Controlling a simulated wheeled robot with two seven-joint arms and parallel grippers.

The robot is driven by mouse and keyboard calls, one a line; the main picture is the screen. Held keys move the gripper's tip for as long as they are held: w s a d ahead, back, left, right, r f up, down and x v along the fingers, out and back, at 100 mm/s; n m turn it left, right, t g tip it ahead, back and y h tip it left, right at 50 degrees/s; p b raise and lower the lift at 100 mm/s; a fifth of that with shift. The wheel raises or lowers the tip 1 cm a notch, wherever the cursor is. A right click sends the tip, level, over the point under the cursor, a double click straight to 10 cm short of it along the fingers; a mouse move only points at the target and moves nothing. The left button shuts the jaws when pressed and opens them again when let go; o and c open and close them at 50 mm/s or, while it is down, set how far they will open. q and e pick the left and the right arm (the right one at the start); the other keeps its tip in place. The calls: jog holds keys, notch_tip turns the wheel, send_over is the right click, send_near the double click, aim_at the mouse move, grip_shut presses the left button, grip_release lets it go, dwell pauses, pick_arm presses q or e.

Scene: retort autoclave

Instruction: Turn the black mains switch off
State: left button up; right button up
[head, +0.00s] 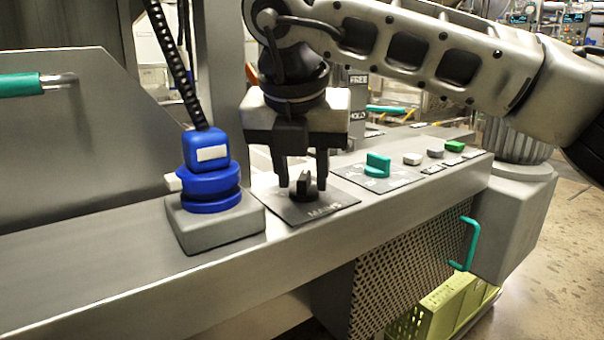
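The black mains switch (304,186) is a small knob on a dark square plate marked MAINS, set on the top of the grey console. My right gripper (303,186) points down over it from above. Its two dark fingers are apart, one to the left of the knob and one to the right, with their tips about level with it. A gap seems to show beside the knob, so the fingers look open around it. Whether a finger touches the knob is hard to tell. My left gripper is not in view.
A blue plug (208,174) with a black cable stands on a grey block left of the switch. A teal knob (377,164) and several buttons sit to the right. A teal handle (465,245) and a green crate (452,300) are below the console.

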grip_shut()
